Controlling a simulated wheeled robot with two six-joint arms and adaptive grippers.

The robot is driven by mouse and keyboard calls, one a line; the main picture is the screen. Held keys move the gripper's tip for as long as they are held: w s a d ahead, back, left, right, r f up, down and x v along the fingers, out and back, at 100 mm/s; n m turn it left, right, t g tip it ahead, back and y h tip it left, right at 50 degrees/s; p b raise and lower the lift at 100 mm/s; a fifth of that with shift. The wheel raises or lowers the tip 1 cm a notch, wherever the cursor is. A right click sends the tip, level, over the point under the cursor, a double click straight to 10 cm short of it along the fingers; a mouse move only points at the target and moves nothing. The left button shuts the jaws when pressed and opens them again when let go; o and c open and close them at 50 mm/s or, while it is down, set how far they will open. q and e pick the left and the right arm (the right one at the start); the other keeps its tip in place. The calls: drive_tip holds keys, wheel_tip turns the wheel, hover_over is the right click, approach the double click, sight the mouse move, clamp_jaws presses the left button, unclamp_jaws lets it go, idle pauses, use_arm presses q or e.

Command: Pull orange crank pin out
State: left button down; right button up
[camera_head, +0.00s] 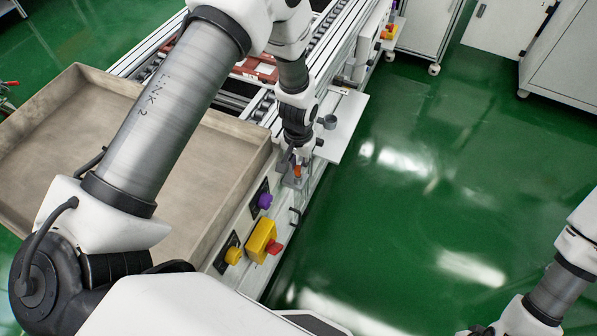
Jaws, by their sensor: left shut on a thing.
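The orange crank pin (297,171) shows as a small orange spot at the side of the conveyor, left of the green floor. My left gripper (294,163) reaches down to it from above and is shut on it. The fingers and the black wrist hide most of the pin, so I cannot tell how far it sits in its grey mount (294,183). My right gripper is not in view; only part of my right arm shows at the lower right.
On the conveyor's side panel are a purple knob (265,201), a yellow box with a red button (262,241) and a yellow knob (233,256). A large beige tray (225,213) lies left. A white side plate (345,125) juts out beyond the gripper. Green floor is open to the right.

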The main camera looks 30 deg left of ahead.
sight(298, 167)
use_arm(q)
drive_tip(key=shift+r+p, duration=0.9)
drive_tip(key=shift+r, duration=0.3)
drive_tip(key=shift+r+p, duration=1.25)
drive_tip(key=shift+r, duration=0.25)
wheel_tip(298, 167, up, 7)
drive_tip(key=p, duration=0.5)
drive_tip(key=shift+p, duration=0.4)
